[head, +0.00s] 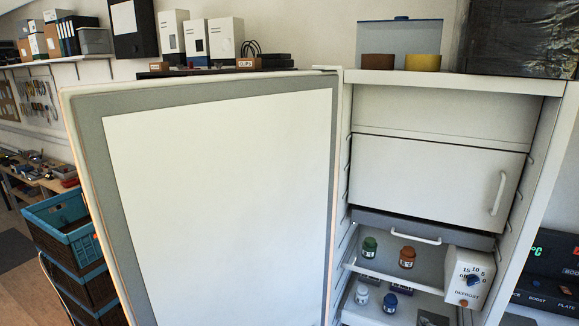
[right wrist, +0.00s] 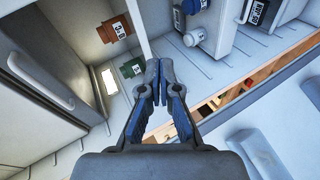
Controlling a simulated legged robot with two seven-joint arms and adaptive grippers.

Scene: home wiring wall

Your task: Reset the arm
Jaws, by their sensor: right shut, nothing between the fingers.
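My right gripper (right wrist: 158,78) shows in the right wrist view with its two dark fingers together and nothing between them. It points into the interior of a white cabinet, where a brown labelled jar (right wrist: 115,29) and a green jar (right wrist: 131,68) are seen beyond the fingers at the upper left. I cannot make out either gripper in the head view. My left gripper is not in view. The head view shows an open fridge with its door (head: 220,190) swung to the left and its inner freezer door (head: 435,180) shut.
In the fridge, a green jar (head: 370,246) and a brown jar (head: 407,257) stand on a shelf beside a defrost dial box (head: 468,279). White and blue jars stand below. Blue crates (head: 62,228) are stacked left of the door. Bins and boxes line the top.

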